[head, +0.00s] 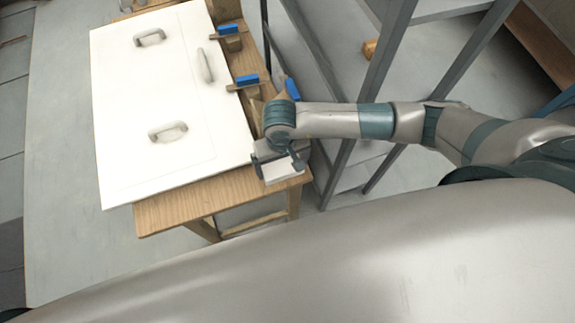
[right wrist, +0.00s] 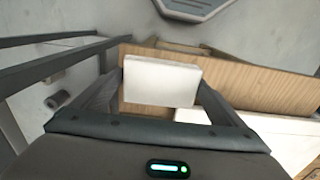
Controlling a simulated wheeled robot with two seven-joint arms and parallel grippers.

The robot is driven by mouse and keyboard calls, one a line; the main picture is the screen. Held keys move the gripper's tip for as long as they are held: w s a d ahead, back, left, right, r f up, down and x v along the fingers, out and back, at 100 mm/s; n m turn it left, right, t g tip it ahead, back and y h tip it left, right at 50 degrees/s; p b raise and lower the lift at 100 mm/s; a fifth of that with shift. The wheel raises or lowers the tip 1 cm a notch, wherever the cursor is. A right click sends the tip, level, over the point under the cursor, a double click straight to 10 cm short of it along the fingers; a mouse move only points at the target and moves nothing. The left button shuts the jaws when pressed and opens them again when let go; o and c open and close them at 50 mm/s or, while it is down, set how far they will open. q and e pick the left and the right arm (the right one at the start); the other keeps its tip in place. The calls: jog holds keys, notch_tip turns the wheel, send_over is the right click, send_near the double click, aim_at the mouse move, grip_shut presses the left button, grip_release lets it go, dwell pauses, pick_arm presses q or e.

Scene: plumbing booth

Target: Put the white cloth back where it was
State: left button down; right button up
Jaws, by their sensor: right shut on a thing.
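The white cloth (head: 284,170) shows as a folded, flat white block over the near right corner of the wooden table (head: 190,206). My right gripper (head: 279,160) is shut on it. In the right wrist view the cloth (right wrist: 160,82) sits between the two fingers of the gripper (right wrist: 162,86), with the wooden tabletop (right wrist: 232,82) behind it. I cannot tell whether the cloth touches the table or is held just above it. My left gripper is not in view.
A large white panel with several grey handles (head: 125,110) covers most of the table. Blue-and-wood clamp-like tools (head: 246,80) lie along its right edge. A grey metal shelf frame (head: 385,50) stands close on the right. Bare wood shows along the table's near edge.

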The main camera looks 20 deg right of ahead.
aim_at(287, 159)
jog(key=shift+w+d+f, duration=0.8)
jog(key=shift+w+d, duration=0.05)
jog(key=shift+d, duration=0.25)
notch_tip(287, 159, down, 3)
jog(key=shift+s+a+f+b, duration=0.1)
jog(key=shift+f+b, duration=0.1)
jog(key=shift+b, duration=0.8)
jog(key=shift+f, duration=0.3)
jog(key=shift+f, duration=0.1)
jog(key=o, duration=0.6)
jog(key=shift+o, duration=0.2)
